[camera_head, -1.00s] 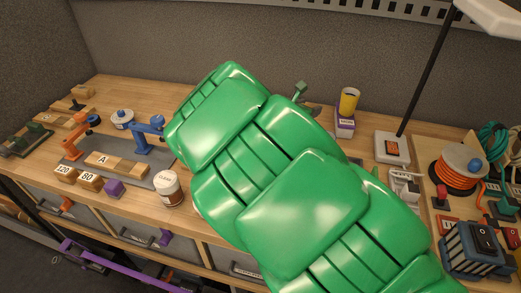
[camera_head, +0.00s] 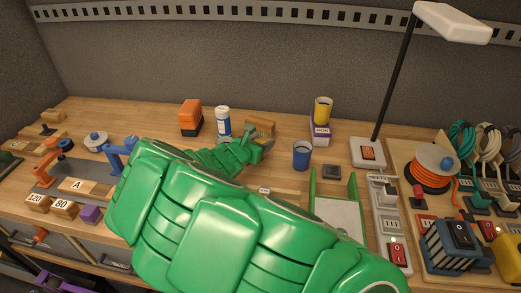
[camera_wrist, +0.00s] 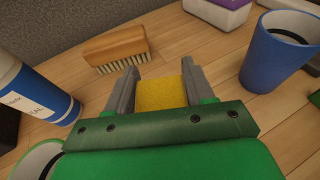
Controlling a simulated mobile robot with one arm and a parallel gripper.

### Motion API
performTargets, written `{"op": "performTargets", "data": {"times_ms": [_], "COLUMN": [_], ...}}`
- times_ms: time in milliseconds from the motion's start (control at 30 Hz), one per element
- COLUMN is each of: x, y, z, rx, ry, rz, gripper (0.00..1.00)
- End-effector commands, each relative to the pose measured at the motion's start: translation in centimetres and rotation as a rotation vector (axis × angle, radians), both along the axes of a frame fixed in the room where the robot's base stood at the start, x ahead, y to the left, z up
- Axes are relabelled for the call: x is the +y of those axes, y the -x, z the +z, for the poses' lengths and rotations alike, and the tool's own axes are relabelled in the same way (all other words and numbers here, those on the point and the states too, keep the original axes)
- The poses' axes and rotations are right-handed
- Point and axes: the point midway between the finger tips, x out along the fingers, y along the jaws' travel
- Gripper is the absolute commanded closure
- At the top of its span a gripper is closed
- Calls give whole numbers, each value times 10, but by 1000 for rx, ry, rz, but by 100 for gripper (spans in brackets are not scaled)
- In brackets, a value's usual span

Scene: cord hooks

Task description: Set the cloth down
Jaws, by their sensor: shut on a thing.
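My gripper (camera_head: 262,146) reaches over the back middle of the wooden bench, its green arm filling much of the head view's foreground. In the wrist view my gripper (camera_wrist: 160,72) has its two grey fingers shut on a yellow cloth (camera_wrist: 160,94). The cloth looks flat and sits low between the fingers, close to the bench top. I cannot tell whether it touches the wood. In the head view the cloth is mostly hidden by the gripper.
A wooden brush (camera_wrist: 116,47) lies just beyond the fingers. A blue-and-white bottle (camera_wrist: 38,96) stands left and a blue cup (camera_wrist: 276,56) right. Bare bench (camera_wrist: 205,50) shows between brush and cup.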

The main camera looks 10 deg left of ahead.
Motion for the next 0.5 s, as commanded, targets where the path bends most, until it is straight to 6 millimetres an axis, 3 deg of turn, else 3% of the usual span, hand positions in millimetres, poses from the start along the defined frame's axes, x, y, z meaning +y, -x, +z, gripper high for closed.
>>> {"op": "performTargets", "data": {"times_ms": [233,500], "x": [0,0], "y": [0,0], "z": [-27,-30], "rx": [3,1], "ry": [4,2], "rz": [1,1], "gripper": [77,77]}}
